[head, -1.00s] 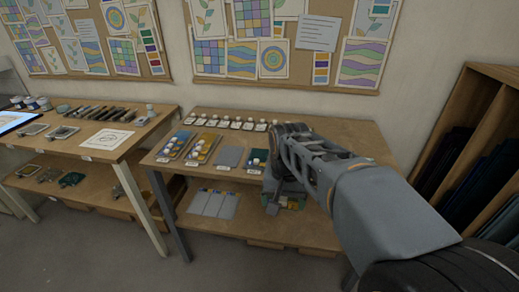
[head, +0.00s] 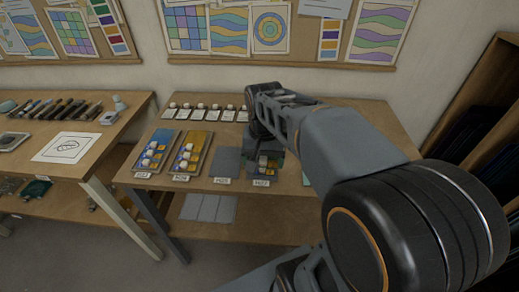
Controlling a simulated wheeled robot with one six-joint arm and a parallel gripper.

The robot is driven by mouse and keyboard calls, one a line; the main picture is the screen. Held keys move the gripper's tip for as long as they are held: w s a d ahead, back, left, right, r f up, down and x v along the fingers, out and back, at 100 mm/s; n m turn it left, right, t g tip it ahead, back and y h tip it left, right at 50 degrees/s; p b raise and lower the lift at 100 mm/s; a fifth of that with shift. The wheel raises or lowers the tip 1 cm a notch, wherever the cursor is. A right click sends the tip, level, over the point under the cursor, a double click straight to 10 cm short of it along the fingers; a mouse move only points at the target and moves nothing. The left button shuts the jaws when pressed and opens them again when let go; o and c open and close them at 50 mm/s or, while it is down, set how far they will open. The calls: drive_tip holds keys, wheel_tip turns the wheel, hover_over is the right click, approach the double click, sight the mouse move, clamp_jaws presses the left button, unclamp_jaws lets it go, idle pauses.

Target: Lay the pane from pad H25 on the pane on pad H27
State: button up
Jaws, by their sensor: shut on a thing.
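My gripper (head: 266,148) is shut on a small coloured pane (head: 268,163), with dark, yellowish and reddish parts showing under it. The held pane is over the pad whose label (head: 262,183) seems to read H27, on the right of the row. My gripper and the held pane hide most of that pad and the pane on it; I cannot tell whether the two panes touch. The grey pad (head: 227,161) just to the left is bare; its label (head: 222,181) seems to read H25.
Further left are a pad with a blue pane (head: 157,153) and one with a yellow pane (head: 191,154), both with pale knobs. Several small white cards (head: 199,115) line the table's back. My arm hides the table's right part. Grey sheets (head: 208,208) lie on the lower shelf.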

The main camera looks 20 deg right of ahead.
drive_tip(key=w+d+f, duration=0.1)
drive_tip(key=w, duration=0.1)
drive_tip(key=w+d+f, duration=0.1)
drive_tip(key=w, duration=0.1)
drive_tip(key=w+d+f+p, duration=0.1)
drive_tip(key=w, duration=0.1)
drive_tip(key=shift+d, duration=0.1)
drive_tip(key=w+f, duration=0.1)
drive_tip(key=w+d+f, duration=0.1)
drive_tip(key=f, duration=0.1)
drive_tip(key=w+f, duration=0.1)
drive_tip(key=shift+w+d+f, duration=0.35)
drive_tip(key=shift+d, duration=0.05)
drive_tip(key=shift+w+d+f+p, duration=0.2)
drive_tip(key=shift+w+f+p, duration=0.1)
drive_tip(key=shift+w+f, duration=0.3)
drive_tip(key=shift+f, duration=1.65)
drive_tip(key=shift+f, duration=0.1)
drive_tip(key=shift+f, duration=0.1)
drive_tip(key=o, duration=1)
